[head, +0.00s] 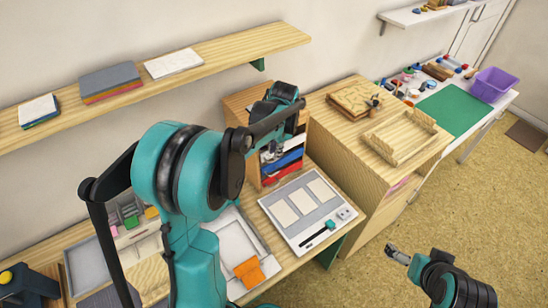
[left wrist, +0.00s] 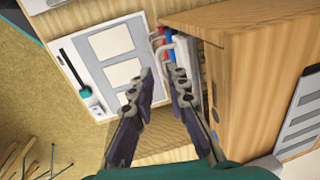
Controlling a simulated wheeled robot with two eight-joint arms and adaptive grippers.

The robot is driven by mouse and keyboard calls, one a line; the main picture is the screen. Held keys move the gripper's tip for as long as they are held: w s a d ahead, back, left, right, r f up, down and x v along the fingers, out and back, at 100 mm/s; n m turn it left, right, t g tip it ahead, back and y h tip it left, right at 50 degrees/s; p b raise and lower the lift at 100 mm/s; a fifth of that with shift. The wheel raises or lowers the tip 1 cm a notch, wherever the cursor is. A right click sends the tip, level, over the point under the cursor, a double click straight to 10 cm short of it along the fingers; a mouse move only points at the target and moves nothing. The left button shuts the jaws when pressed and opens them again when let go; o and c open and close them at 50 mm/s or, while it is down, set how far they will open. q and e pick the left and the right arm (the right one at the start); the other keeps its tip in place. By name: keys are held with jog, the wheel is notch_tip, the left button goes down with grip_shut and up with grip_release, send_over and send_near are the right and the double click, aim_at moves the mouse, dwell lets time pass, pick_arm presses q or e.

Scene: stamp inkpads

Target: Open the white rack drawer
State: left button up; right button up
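The wooden rack (head: 240,106) stands on the desk with stacked coloured drawers. Its white drawer (head: 294,143) is above a blue one (head: 288,159) and a red one (head: 282,171). My left forearm and wrist hide part of the rack in the head view. In the left wrist view the white drawer (left wrist: 188,52) shows just beyond the fingertips, with pale loop handles beside it. My left gripper (left wrist: 162,80) is open and empty, its fingertips apart near the drawer fronts. Contact cannot be told. My right gripper (head: 396,254) is low over the floor, far from the rack; its finger state is unclear.
A wooden cabinet (head: 350,150) with a wooden tray (head: 402,136) stands to the right. A shelf (head: 215,55) runs above. An orange item (head: 249,271) lies near my left arm.

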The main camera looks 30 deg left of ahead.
pick_arm(q)
jog(key=shift+w+a+f+b, duration=0.1)
jog(key=shift+a+f+b, duration=0.1)
jog(key=shift+f, duration=0.7)
jog(key=shift+w+a+f+b, duration=0.1)
jog(key=shift+f+b, duration=0.05)
jog(key=shift+f, duration=0.75)
jog(key=shift+c, duration=0.2)
grip_shut()
jog(key=shift+s+d+r, duration=0.1)
jog(key=shift+o, duration=0.2)
grip_release()
